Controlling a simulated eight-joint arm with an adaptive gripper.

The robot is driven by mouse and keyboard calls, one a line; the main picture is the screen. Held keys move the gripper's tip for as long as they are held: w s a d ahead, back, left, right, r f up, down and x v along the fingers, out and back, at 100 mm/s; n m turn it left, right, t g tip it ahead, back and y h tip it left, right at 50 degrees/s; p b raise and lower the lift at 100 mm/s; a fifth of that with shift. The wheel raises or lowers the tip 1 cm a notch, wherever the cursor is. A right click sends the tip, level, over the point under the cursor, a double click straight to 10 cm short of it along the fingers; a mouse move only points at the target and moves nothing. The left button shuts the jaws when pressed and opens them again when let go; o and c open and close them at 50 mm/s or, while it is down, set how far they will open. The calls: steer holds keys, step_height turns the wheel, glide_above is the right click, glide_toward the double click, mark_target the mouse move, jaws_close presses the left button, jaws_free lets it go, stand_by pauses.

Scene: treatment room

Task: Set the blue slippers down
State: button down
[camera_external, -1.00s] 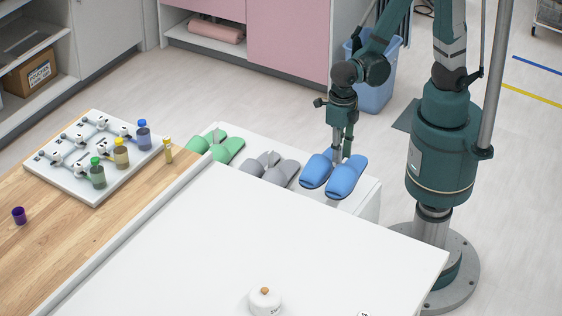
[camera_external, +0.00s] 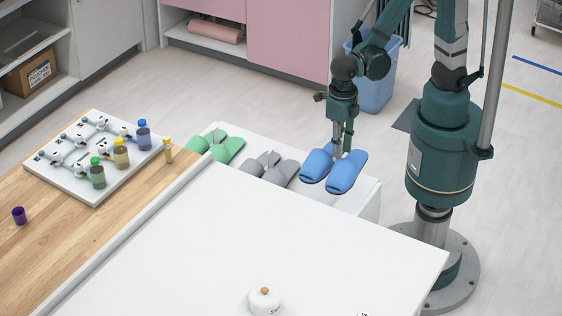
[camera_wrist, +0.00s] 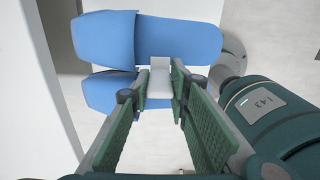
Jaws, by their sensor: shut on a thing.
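The pair of blue slippers (camera_external: 347,173) is at the right end of the white shelf behind the white table, in the external view. My gripper (camera_external: 341,150) points down at the slippers and is shut on the light tab that joins them. In the wrist view the blue slippers (camera_wrist: 150,40) lie beyond my fingers, with the pale tab between the fingertips. The gripper (camera_wrist: 160,85) has one finger on each side of it. I cannot tell for certain whether the soles touch the shelf.
Grey slippers (camera_external: 271,168) and green slippers (camera_external: 217,147) sit on the shelf (camera_external: 368,196) to the left. The white table (camera_external: 240,240) stands in front, with a white lidded jar (camera_external: 265,302). A blue bin (camera_external: 376,88) stands behind my arm.

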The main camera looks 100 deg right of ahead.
step_height(320, 180, up, 17)
steer(key=w+a+r+p, duration=0.2)
steer(key=w+a+p, duration=0.3)
steer(key=w, duration=0.6)
steer(key=w+a+r+p, duration=0.25)
steer(key=w+a, duration=0.55)
steer(key=w, duration=0.4)
steer(key=w+a+f+p, duration=0.45)
steer(key=w+a, duration=0.35)
steer(key=w, duration=0.2)
steer(key=shift+d+f, duration=0.2)
steer(key=shift+f, duration=2.3)
step_height(320, 180, down, 6)
steer(key=shift+f, duration=0.1)
